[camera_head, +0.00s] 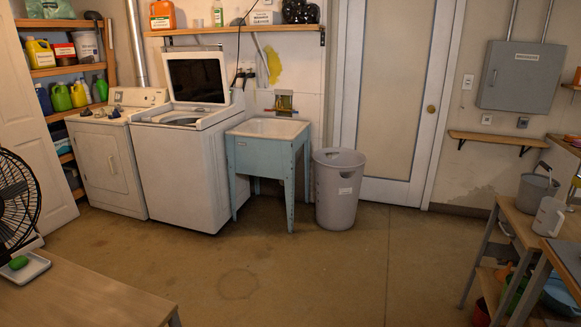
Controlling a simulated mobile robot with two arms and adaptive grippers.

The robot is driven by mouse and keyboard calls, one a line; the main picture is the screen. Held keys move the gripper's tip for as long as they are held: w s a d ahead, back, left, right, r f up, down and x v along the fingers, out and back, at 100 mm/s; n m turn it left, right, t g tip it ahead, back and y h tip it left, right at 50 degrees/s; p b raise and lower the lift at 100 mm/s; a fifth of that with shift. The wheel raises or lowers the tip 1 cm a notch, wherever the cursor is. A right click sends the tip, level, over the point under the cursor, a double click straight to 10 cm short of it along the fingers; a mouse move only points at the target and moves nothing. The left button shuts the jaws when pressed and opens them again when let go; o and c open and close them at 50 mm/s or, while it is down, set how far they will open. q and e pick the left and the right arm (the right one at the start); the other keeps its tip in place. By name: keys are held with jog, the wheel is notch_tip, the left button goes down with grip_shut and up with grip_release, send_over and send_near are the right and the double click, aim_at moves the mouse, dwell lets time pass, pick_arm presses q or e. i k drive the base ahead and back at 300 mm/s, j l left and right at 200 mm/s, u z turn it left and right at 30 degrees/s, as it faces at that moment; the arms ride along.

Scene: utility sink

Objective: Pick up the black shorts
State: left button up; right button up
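I cannot make out any black shorts for certain. Small dark items (87,112) lie on top of the white dryer (105,165), too small to identify. A black object (299,11) sits on the wall shelf at the top, and I cannot tell what it is. The washing machine (185,170) beside the dryer has its lid up, and the inside of its drum is mostly hidden. Neither of my grippers is in view.
A blue utility sink (262,160) and a grey bin (338,190) stand right of the washer. A wooden table (85,295) fills the lower left, with a black fan (16,200) behind. A workbench (520,225) stands at right. The middle floor is clear.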

aim_at(86, 113)
jog(key=i+l+z, duration=0.25)
jog(key=i, duration=0.6)
jog(key=i+l+z, duration=0.2)
jog(key=i, duration=0.65)
jog(key=i+j+u, duration=0.2)
jog(key=i+u, duration=0.25)
jog(key=i+j+u, duration=0.1)
jog(key=i+u, duration=0.15)
jog(key=u, duration=0.2)
jog(key=i+l+u, duration=0.1)
jog(key=i+u, duration=0.4)
jog(key=i+l+u, duration=0.15)
jog(key=u, duration=0.3)
jog(key=i+j+u, duration=0.15)
jog(key=i+u, duration=0.3)
jog(key=i, duration=0.35)
jog(key=i+l+u, duration=0.1)
jog(key=i+u, duration=0.35)
jog(key=i, duration=0.35)
jog(key=i+u, duration=0.1)
jog(key=i, duration=1.1)
jog(key=i+l, duration=0.2)
jog(key=i, duration=0.95)
jog(key=j+u, duration=0.05)
